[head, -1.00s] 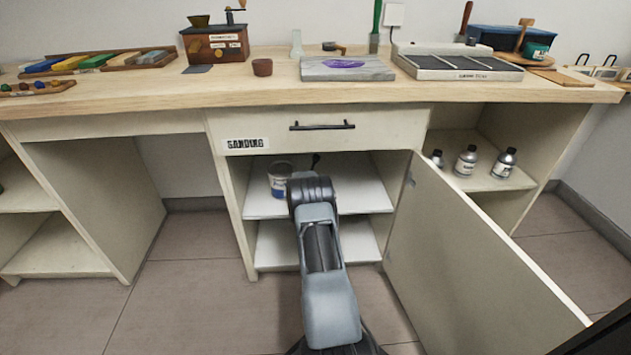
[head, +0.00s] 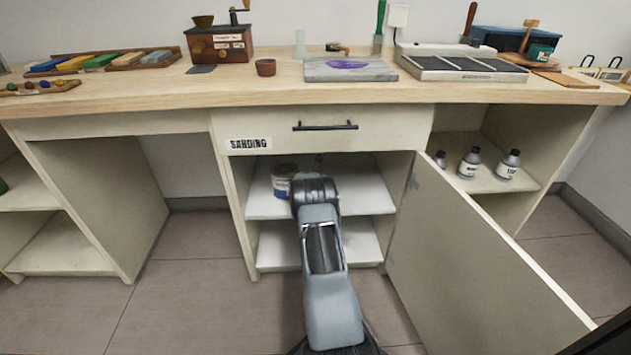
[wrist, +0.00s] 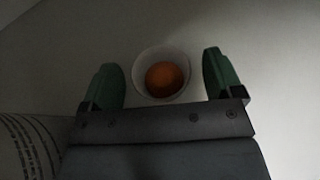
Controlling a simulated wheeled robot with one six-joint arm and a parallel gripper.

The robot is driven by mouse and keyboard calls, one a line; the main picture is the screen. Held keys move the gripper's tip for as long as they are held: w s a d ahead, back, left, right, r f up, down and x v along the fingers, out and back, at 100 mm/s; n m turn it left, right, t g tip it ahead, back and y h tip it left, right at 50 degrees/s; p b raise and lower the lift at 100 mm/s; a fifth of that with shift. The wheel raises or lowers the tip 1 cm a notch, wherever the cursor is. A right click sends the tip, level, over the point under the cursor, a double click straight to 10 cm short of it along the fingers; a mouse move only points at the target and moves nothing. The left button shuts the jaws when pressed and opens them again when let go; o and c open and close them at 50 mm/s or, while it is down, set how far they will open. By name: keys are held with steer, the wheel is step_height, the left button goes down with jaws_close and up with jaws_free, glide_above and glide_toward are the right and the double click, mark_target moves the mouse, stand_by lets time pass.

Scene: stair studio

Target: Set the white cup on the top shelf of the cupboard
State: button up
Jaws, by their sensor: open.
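The white cup (wrist: 139,75) stands on a pale surface in the wrist view, with a round orange-brown thing (wrist: 164,78) inside it. My gripper (wrist: 161,62) is open, its two green fingers on either side of the cup with a gap at each side. In the head view my arm reaches into the open cupboard at the upper white shelf (head: 365,201). There my own wrist hides the cup and fingers. The cupboard's lower shelf (head: 358,245) is below.
A labelled can (head: 281,183) stands on the upper shelf just left of my wrist; a printed cylinder (wrist: 28,145) shows close by in the wrist view. The open door (head: 470,255) swings out at right. The shelf right of my wrist is clear.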

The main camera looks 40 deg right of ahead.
steer(key=p+v, duration=0.2)
steer(key=v, duration=0.9)
steer(key=shift+r+p, duration=0.15)
steer(key=shift+p, duration=0.2)
steer(key=shift+s+a+r, duration=0.1)
steer(key=shift+s+a, duration=0.2)
steer(key=shift+a, duration=0.1)
